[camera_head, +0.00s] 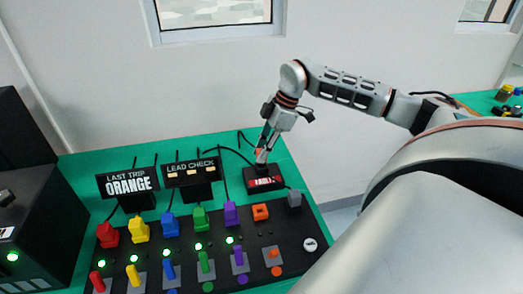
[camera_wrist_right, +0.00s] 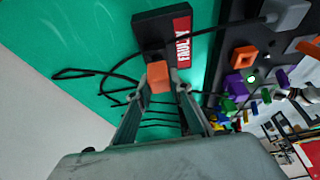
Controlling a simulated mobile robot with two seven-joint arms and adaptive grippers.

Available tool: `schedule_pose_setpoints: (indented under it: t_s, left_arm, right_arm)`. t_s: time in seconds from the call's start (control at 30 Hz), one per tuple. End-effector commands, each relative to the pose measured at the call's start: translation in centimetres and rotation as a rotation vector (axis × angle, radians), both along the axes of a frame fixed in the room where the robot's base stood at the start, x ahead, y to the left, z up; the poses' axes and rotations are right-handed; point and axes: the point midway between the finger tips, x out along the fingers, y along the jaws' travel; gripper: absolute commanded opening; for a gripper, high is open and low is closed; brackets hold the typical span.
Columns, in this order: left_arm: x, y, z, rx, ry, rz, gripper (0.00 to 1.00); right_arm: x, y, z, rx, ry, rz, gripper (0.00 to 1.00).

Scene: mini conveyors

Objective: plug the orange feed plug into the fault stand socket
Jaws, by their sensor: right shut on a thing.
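The orange feed plug (camera_wrist_right: 158,76) is between the fingertips of my right gripper (camera_wrist_right: 160,88) in the right wrist view. That part hides the contact, so I cannot tell whether the plug is inside the socket. The fingers partly cover the plug in the head view. My left gripper is not in view.
The black panel (camera_head: 190,248) in front carries coloured plugs, levers and green lamps. Its orange square socket (camera_head: 260,212) looks empty. Signs reading "LAST TRIP ORANGE" (camera_head: 128,183) and "LEAD CHECK" (camera_head: 192,172) stand left of the stand. Black cables lie on the green table (camera_head: 215,150).

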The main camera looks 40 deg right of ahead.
Motion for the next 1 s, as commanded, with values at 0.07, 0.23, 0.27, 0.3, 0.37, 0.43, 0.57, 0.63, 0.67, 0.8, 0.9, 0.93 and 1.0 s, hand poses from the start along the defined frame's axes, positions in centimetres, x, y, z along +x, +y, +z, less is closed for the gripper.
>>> schedule_pose_setpoints:
  t_s: [0.07, 0.23, 0.27, 0.3, 0.37, 0.43, 0.57, 0.63, 0.67, 0.8, 0.9, 0.93, 1.0]
  left_arm:
    - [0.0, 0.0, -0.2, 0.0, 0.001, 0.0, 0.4]
    - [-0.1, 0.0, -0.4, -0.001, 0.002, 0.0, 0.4]
    - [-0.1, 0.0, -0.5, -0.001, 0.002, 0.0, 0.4]
    - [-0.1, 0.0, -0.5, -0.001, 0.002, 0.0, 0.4]
    - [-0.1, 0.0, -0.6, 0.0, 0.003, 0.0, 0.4]
    - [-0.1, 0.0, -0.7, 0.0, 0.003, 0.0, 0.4]
    - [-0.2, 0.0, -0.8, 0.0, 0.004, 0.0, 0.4]
    - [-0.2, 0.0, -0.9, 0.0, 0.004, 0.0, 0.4]
    - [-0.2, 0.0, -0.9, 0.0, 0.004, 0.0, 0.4]
    - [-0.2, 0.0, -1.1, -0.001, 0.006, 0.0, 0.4]
    - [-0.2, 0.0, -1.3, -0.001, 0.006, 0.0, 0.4]
    - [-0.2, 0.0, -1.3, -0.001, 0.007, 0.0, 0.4]
    - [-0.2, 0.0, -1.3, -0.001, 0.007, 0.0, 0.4]
  right_arm:
    - [0.0, 0.0, -0.3, 0.0, 0.0, 0.0, 0.0]
    - [0.0, 0.0, -0.6, 0.0, 0.001, 0.0, 0.0]
    - [0.0, 0.0, -0.7, 0.0, 0.001, 0.0, 0.0]
    - [0.0, 0.0, -0.8, 0.0, 0.001, 0.0, 0.0]
    - [0.0, 0.0, -0.9, 0.0, 0.001, 0.0, 0.0]
    - [0.0, 0.0, -1.1, 0.0, 0.001, 0.0, 0.0]
    - [0.0, 0.0, -1.4, 0.0, 0.001, 0.0, 0.0]
    - [0.0, 0.0, -1.5, 0.001, 0.001, -0.001, 0.0]
    - [0.0, 0.0, -1.6, 0.001, 0.001, -0.001, 0.0]
    - [0.0, 0.0, -1.9, 0.001, 0.001, -0.001, 0.0]
    - [0.0, 0.0, -2.1, 0.0, 0.001, 0.0, 0.0]
    - [0.0, 0.0, -2.2, 0.0, 0.001, 0.0, 0.0]
    - [0.0, 0.0, -2.2, 0.0, 0.0, 0.0, 0.3]
